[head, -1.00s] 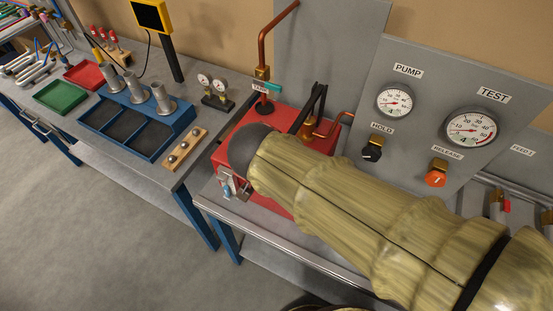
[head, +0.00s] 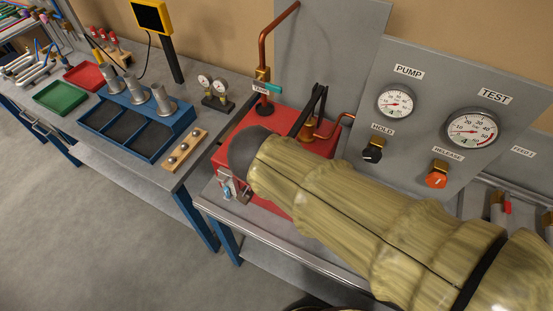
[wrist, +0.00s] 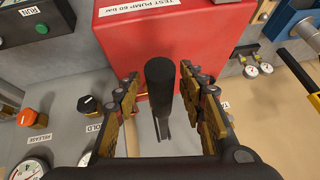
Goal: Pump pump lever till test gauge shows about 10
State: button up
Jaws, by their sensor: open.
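The pump lever (head: 312,108) is a dark bar pair rising from the red test pump box (head: 252,128) in the head view. In the wrist view its black round grip (wrist: 160,85) stands between the fingers of my gripper (wrist: 168,92). The fingers are open, with visible gaps on both sides of the grip. In the head view my gripper (head: 235,187) is at the pump's front, partly hidden by my arm. The test gauge (head: 471,128) is a white dial on the grey panel; its needle is too small to read surely.
The pump gauge (head: 395,103), black hold knob (head: 372,150) and orange release knob (head: 436,175) are on the panel. A copper pipe (head: 268,55) rises behind the pump. A blue rack (head: 130,125) and wooden block (head: 185,150) stand left.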

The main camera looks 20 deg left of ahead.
jog(key=shift+r, duration=0.1)
jog(key=v, duration=1.1)
jog(key=shift+s+r, duration=0.3)
dwell(1.5)
